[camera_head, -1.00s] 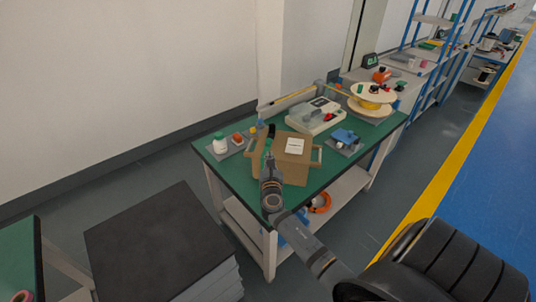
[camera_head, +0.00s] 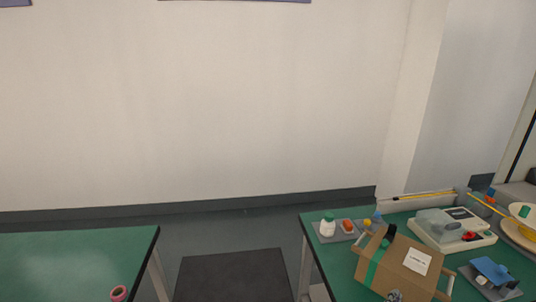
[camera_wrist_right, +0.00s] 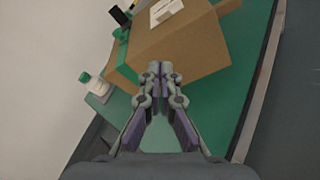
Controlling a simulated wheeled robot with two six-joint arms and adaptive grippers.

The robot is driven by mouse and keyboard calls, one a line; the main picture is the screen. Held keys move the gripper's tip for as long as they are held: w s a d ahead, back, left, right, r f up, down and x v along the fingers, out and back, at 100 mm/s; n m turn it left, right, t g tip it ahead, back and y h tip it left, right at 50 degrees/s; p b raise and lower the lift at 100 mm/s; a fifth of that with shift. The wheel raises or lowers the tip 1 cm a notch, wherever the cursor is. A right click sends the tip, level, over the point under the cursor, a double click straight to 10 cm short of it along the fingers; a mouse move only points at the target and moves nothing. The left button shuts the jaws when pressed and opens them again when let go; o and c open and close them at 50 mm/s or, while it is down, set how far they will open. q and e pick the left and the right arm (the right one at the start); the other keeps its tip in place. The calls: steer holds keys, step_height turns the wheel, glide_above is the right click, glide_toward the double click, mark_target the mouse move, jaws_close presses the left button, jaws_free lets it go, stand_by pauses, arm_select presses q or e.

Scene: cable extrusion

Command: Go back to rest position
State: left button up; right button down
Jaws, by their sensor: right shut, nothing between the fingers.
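My right gripper (camera_wrist_right: 160,72) is shut and empty in the right wrist view, with its fingertips together in front of a cardboard box (camera_wrist_right: 180,42). I cannot tell whether the fingertips touch the box. In the head view only the tip of my right gripper (camera_head: 394,295) shows at the bottom edge, in front of the same box (camera_head: 408,262). The box has green tape and a white label and stands on a green-topped table (camera_head: 338,262). My left gripper is not in view.
A white bottle (camera_head: 328,228) with a green cap stands left of the box. A white machine (camera_head: 452,230) and a blue part (camera_head: 490,270) stand to its right. A dark stack (camera_head: 232,272) fills the gap beside another green table (camera_head: 70,262) holding pink tape (camera_head: 119,293).

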steer(key=s+a+f+m+g+y, duration=0.3)
steer(key=s+a+m+g+y, duration=0.15)
steer(key=s+a+m, duration=0.4)
steer(key=s+a+f+m+g+y, duration=0.25)
steer(key=s+a+m+y, duration=0.3)
steer(key=s+m, duration=0.45)
steer(key=s+d+f+m+g, duration=0.1)
steer(key=d+f, duration=0.1)
steer(key=f, duration=1.2)
steer(key=s+d+f+g, duration=0.1)
steer(key=f, duration=1.3)
steer(key=s+d+f+g, duration=0.1)
steer(key=s+f, duration=1.3)
steer(key=s, duration=0.3)
steer(key=shift+s+f, duration=0.25)
steer(key=shift+s, duration=0.05)
